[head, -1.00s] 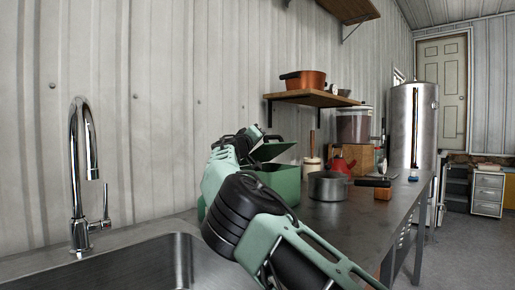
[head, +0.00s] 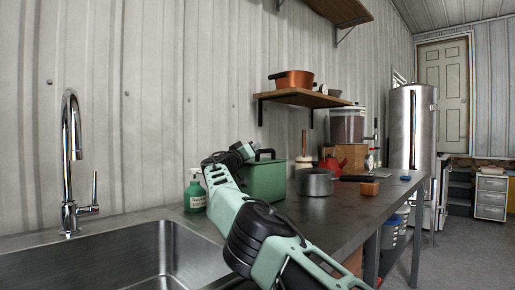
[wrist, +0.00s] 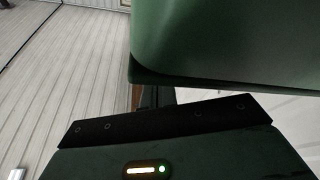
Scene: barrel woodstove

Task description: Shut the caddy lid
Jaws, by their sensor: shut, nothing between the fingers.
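The caddy is a green box (head: 267,181) with a black handle (head: 265,153) on top, standing on the metal counter behind my arm. Its lid looks down, flush with the top, though my arm hides the left side. My gripper (head: 246,151) is at the caddy's upper left edge, mostly hidden in the head view. In the wrist view a large smooth green part of the caddy (wrist: 235,40) fills the upper right, very close. My gripper is shut and empty; its dark fingers (wrist: 156,97) show just under the green edge, and I cannot tell whether they touch it.
A green soap bottle (head: 195,192) stands left of the caddy, by the sink (head: 120,262) and faucet (head: 70,165). A grey pot (head: 315,183) stands close on the right, with a red kettle (head: 332,163) behind. A wooden shelf (head: 305,98) hangs above.

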